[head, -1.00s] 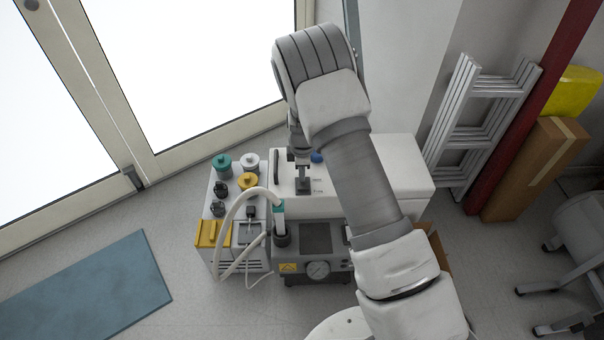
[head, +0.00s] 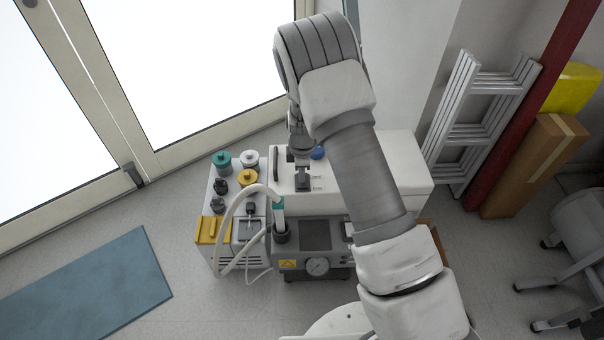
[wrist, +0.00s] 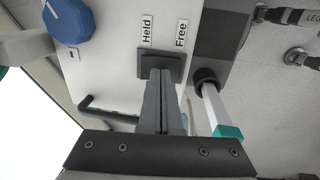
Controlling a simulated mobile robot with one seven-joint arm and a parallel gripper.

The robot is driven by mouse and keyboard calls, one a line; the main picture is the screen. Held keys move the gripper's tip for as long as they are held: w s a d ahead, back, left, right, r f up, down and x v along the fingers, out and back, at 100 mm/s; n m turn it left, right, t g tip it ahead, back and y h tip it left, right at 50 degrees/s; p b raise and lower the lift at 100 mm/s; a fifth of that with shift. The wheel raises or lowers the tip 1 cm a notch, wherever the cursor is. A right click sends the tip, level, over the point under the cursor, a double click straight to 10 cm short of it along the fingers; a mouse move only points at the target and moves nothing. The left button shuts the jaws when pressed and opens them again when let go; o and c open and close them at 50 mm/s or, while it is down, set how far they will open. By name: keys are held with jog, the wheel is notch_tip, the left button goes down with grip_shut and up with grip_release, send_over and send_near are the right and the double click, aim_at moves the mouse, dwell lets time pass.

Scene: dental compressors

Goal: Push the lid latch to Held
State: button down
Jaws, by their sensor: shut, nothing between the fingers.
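The white lidded unit (head: 400,168) stands near the glass door, partly hidden by my arm. In the wrist view its white panel (wrist: 112,68) carries a "Held" label (wrist: 147,30) on the left and a "Free" label (wrist: 181,33) on the right. A dark grey block (wrist: 146,65), apparently the latch or its mount, sits just below the labels. My gripper (wrist: 163,74) is shut and empty, its fingertips over this block; I cannot tell whether they touch it. The fingers hide part of the block, so the latch position is unclear. In the head view my gripper (head: 303,188) points down at the unit.
A blue knob (wrist: 68,20) and a black bar handle (wrist: 108,115) are close by on the panel. A pale hose (head: 228,225) loops over the grey gauge unit (head: 345,262) in front. Coloured caps (head: 247,177) stand to the left. A ladder (head: 480,110) leans at right.

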aim_at(302, 186)
notch_tip(302, 186, up, 14)
jog(key=s+p, duration=0.1)
jog(key=p, duration=0.3)
jog(key=shift+s+f+p, duration=0.2)
jog(key=shift+s+p, duration=0.15)
